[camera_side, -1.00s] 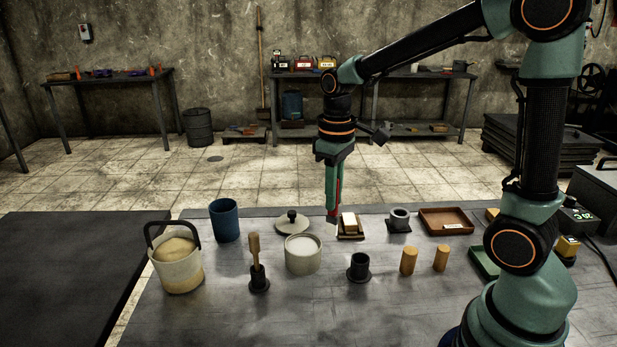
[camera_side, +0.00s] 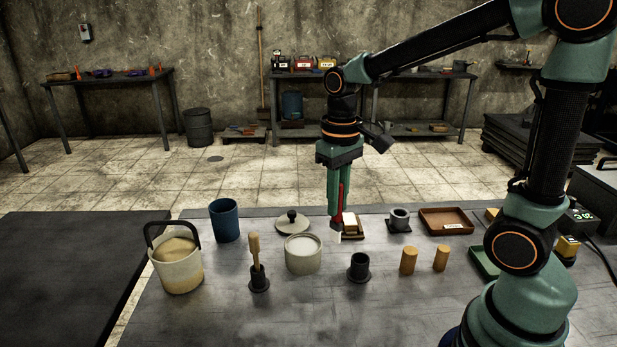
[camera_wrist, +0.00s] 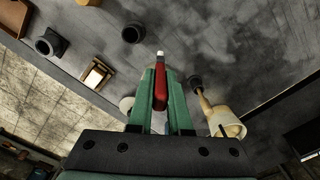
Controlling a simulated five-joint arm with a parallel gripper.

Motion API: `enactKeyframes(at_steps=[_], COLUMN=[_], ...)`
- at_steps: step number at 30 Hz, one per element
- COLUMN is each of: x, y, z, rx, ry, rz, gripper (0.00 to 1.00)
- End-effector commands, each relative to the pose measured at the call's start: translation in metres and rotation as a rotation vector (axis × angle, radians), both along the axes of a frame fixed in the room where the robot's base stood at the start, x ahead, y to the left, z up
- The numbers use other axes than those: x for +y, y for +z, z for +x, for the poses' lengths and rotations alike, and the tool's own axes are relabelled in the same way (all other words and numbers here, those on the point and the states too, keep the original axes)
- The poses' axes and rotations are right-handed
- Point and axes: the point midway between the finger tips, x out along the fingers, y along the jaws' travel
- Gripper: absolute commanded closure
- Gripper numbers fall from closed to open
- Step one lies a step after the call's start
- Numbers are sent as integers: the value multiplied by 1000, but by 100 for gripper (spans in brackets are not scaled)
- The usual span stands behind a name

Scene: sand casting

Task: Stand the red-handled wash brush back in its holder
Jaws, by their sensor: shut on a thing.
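The red-handled wash brush (camera_side: 341,198) is in my gripper (camera_side: 337,212), held upright above the bench with its pale tip pointing down. In the wrist view its red handle (camera_wrist: 161,98) lies between the green fingers of my gripper (camera_wrist: 161,88), which are shut on it. A black round holder (camera_side: 359,266) with a flat base stands on the bench nearer the side camera and a little right of the brush; it looks empty. It also shows in the wrist view (camera_wrist: 132,34). The brush is apart from it.
A second black holder (camera_side: 259,284) carries a wooden-handled tool (camera_side: 256,250). A pale pot (camera_side: 303,254), its lid (camera_side: 292,222), a blue cup (camera_side: 225,220), a bucket (camera_side: 178,268) and wooden cylinders (camera_side: 408,260) stand around. A small tray with a white block (camera_side: 351,224) is behind the brush.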

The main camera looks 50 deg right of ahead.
Motion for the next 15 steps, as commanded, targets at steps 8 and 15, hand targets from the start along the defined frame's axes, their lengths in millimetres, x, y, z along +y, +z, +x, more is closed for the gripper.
enactKeyframes(at_steps=[8, 15], x=[-48, -64], y=[61, 78], z=[-13, -25], rx=[-9, -2], ry=[-481, -687], rz=[1, 1], gripper=[100, 100])
